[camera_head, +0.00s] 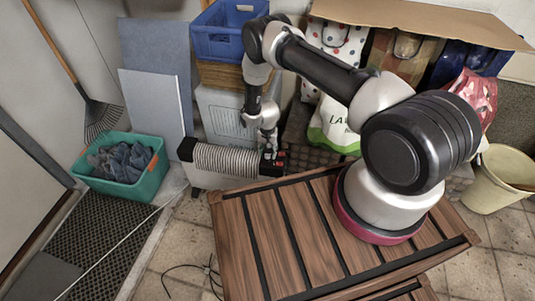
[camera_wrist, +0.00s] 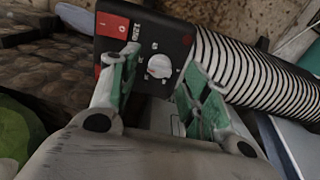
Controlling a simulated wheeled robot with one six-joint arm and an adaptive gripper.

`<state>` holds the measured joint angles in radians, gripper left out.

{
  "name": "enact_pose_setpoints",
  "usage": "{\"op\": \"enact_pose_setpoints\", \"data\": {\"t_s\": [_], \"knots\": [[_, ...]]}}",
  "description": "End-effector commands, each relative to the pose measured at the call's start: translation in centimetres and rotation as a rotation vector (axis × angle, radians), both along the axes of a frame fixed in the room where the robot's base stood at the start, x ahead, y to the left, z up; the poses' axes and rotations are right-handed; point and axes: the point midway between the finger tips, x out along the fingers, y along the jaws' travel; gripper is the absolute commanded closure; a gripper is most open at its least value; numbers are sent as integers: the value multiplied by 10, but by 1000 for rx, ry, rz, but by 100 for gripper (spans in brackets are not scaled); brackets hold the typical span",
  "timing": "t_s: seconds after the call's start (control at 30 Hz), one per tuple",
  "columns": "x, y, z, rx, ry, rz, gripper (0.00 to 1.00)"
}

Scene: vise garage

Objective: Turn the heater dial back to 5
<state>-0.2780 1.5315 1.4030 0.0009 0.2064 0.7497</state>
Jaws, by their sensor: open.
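The heater (camera_head: 228,159) is a ribbed, light-coloured unit with black ends, low on the floor beyond the wooden surface. In the wrist view the heater's black control panel (camera_wrist: 143,32) carries a red switch (camera_wrist: 112,25) and the round white heater dial (camera_wrist: 159,66). Small marks surround the dial, but I cannot read its setting. My gripper (camera_head: 268,148) is at the heater's right end. In the wrist view my gripper (camera_wrist: 160,70) is open, with one green-padded finger on each side of the dial. The dial shows between the fingers, and I see no contact.
A slatted wooden surface (camera_head: 262,252) lies in front of the heater. A green crate of dark cloth (camera_head: 154,178) stands left, bags and boxes stand behind, and a cream bucket (camera_head: 492,190) is at right. A thin cable (camera_head: 125,240) crosses the floor at left.

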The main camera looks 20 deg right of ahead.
Motion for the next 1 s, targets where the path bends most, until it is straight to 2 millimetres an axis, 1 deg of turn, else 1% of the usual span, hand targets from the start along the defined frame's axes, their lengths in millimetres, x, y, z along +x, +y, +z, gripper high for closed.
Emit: {"op": "enact_pose_setpoints", "data": {"t_s": [0.03,0.17,0.43,0.47,0.5,0.57,0.7,1.0], "knots": [[0,0,-7,0,0,0,53],[0,0,-16,0,0,1,53],[0,0,-18,0,0,1,53],[0,0,-18,0,0,1,56],[0,0,-18,0,0,1,64],[0,0,-18,0,0,1,75],[0,0,-18,0,1,1,100],[0,0,-18,0,1,24,100]]}}
